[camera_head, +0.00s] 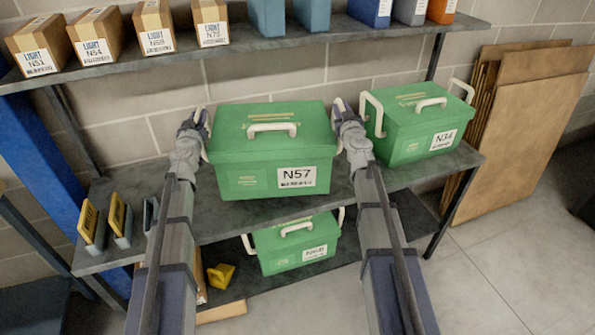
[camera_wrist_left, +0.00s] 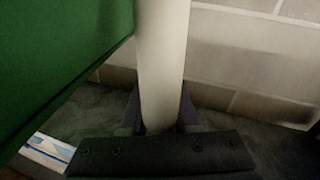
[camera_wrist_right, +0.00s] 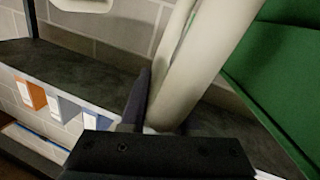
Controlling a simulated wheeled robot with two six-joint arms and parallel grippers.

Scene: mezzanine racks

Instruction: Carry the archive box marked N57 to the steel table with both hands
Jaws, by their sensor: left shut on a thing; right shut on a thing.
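The green archive box marked N57 (camera_head: 268,150) is in the middle of the rack's middle shelf in the head view, upright, with a white handle on its lid. My left gripper (camera_head: 197,122) is at its left side, shut on the white side handle, which shows in the left wrist view (camera_wrist_left: 162,60). My right gripper (camera_head: 346,115) is at its right side, shut on the other white side handle, seen in the right wrist view (camera_wrist_right: 205,65). Whether the box's underside touches the shelf I cannot tell. The steel table is not identifiable in view.
A green box marked N34 (camera_head: 415,128) stands close on the right, its handle near my right gripper. Another green box (camera_head: 295,245) sits below. Cartons (camera_head: 95,38) and binders line the upper shelf (camera_head: 270,43). Brown panels (camera_head: 520,120) lean at right; floor is clear beside them.

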